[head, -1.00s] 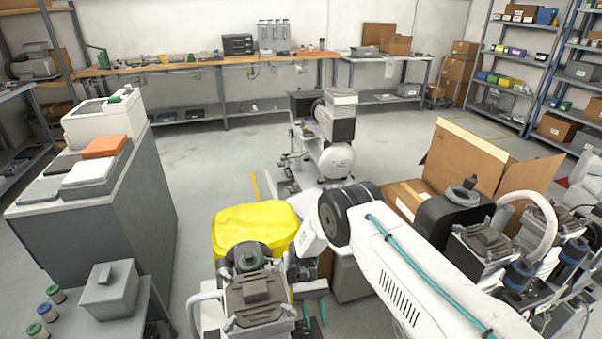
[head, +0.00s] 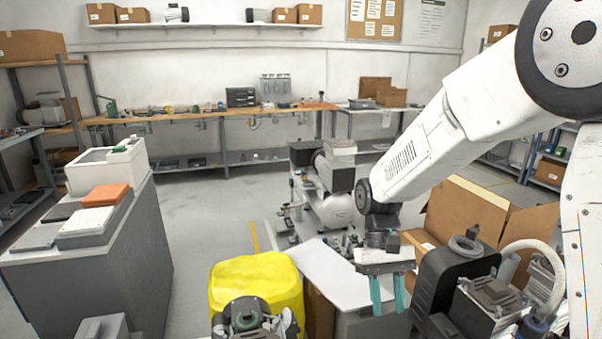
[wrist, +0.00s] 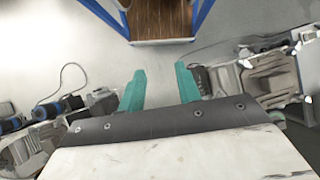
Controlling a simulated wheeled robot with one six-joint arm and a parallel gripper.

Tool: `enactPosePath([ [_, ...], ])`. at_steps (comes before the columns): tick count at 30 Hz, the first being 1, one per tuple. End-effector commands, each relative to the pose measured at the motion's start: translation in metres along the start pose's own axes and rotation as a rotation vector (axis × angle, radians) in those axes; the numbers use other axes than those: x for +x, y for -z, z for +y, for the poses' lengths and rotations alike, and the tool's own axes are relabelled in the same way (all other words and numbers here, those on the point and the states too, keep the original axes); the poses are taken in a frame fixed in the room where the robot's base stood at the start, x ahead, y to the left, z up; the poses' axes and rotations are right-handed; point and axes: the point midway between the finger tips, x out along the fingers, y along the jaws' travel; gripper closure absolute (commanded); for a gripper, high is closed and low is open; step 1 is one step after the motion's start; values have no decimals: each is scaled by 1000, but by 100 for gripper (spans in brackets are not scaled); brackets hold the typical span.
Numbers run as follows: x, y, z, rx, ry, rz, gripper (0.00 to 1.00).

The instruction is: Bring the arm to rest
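My gripper (head: 388,292) hangs below my raised white arm, in the right half of the head view, with its two teal fingers pointing down. It is in front of a white-topped surface and left of the black compressor unit. In the wrist view my gripper (wrist: 160,85) shows its two teal fingers spread apart with nothing between them. The far end of each finger is in clear view, and no object is held.
A yellow bin (head: 258,283) and a compressor (head: 246,318) stand left of my gripper. A black unit (head: 455,285) and an open cardboard box (head: 480,222) are close on the right. A grey cabinet (head: 90,290) stands at left. Open floor (head: 205,215) lies between.

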Motion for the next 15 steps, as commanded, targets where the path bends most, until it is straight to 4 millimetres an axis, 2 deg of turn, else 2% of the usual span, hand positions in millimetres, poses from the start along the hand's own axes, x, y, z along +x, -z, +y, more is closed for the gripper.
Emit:
enactPosePath([
  [1,-7,-20,6,6,3,40,66],
  [6,-16,-78,22,23,4,152,66],
  [15,-8,-168,42,68,5,354,66],
])
